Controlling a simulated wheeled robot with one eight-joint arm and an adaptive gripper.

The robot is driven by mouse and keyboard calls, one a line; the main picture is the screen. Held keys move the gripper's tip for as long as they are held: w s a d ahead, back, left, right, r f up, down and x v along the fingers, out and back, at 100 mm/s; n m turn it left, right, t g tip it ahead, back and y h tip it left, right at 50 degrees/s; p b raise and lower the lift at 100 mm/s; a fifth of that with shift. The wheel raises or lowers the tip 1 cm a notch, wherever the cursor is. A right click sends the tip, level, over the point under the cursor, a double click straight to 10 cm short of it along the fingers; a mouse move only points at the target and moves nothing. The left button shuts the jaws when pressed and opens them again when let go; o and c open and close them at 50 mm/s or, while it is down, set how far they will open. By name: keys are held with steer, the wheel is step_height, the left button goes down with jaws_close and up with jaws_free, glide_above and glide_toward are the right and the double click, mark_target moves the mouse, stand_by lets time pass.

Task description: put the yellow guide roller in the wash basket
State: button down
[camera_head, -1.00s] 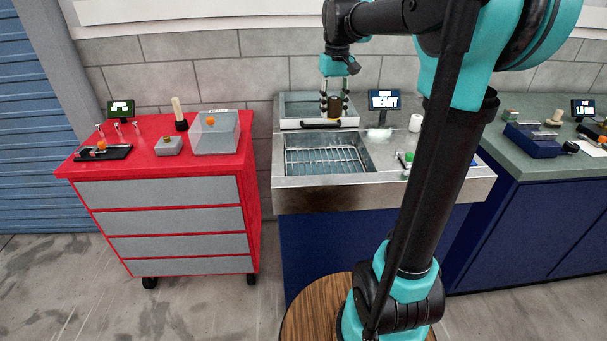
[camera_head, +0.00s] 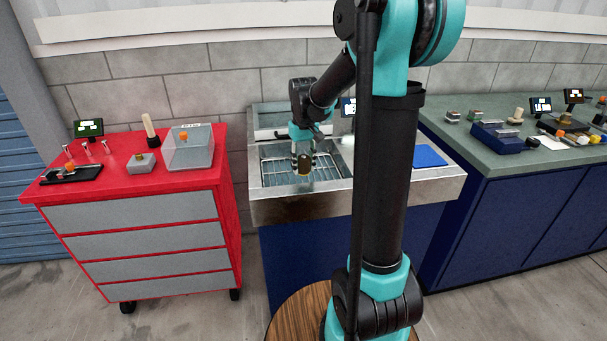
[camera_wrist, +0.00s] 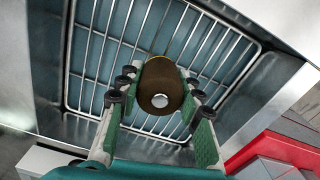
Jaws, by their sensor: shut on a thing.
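The guide roller (camera_head: 304,166) is a dull brownish-yellow cylinder. In the wrist view the roller (camera_wrist: 160,75) shows a round end with a pale centre. My gripper (camera_head: 303,158) is shut on it, and in the wrist view the fingers of my gripper (camera_wrist: 160,98) are on either side of it. The wash basket (camera_head: 274,179) is a wire rack in the metal sink. The roller hangs over the basket, whose wires (camera_wrist: 93,62) show behind it in the wrist view. I cannot tell how far the roller is above the wires.
The steel sink unit (camera_head: 350,202) surrounds the basket with raised rims. A red drawer cabinet (camera_head: 130,190) stands to the left, with a clear bin (camera_head: 190,152) on top. A green-topped bench (camera_head: 480,158) with several small things is on the right. My arm hides part of the sink.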

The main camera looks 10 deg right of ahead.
mark_target(304, 174)
steer(key=shift+f, duration=1.8)
steer(key=shift+f, duration=0.15)
steer(key=c, duration=1)
jaws_free()
step_height(304, 174, up, 12)
steer(key=shift+r, duration=0.15)
